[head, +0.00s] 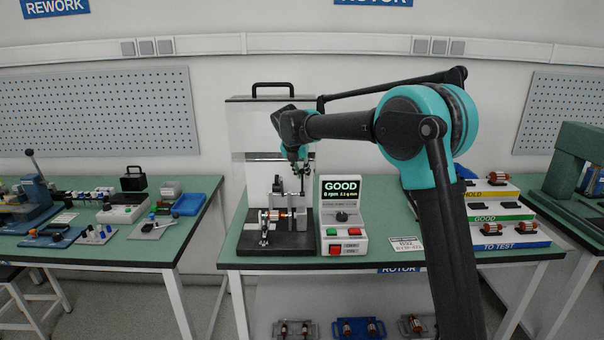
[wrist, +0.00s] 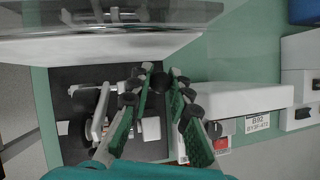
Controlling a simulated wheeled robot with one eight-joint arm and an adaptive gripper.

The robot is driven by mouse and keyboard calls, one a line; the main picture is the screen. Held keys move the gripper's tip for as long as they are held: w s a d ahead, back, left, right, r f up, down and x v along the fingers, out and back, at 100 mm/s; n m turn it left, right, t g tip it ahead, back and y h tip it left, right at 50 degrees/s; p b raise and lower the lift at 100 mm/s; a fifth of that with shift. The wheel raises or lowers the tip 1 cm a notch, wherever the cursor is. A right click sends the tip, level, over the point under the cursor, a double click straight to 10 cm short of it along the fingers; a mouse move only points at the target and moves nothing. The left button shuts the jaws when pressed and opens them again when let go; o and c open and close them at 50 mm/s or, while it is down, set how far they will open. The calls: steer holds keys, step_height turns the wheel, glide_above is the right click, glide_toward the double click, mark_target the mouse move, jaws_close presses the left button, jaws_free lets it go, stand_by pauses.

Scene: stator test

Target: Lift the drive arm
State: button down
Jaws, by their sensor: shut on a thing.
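My gripper (head: 302,170) is above the right part of the rotor tester's black base (head: 275,244). In the wrist view my gripper (wrist: 161,76) has its green-padded fingers on either side of a black round knob (wrist: 160,83), which I take to be the end of the drive arm. The rest of the drive arm is mostly hidden by the fingers. A copper-coloured rotor (head: 276,214) sits across the tester's supports, left of and below my gripper. The tester display (head: 341,190) reads GOOD and 0 rpm.
The tester's raised light guard (head: 262,115) with a black handle stands behind my gripper. The control box with red and green buttons (head: 344,240) is close on the right. A stepped rack (head: 500,215) with rotors stands farther right. The green table front (head: 300,263) is clear.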

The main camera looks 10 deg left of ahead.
steer(key=c, duration=1.4)
jaws_free()
steer(key=shift+r, duration=0.1)
steer(key=s+a, duration=0.2)
steer(key=s, duration=1)
steer(key=shift+s+r, duration=0.15)
steer(key=shift+r, duration=0.25)
steer(key=shift+a, duration=0.15)
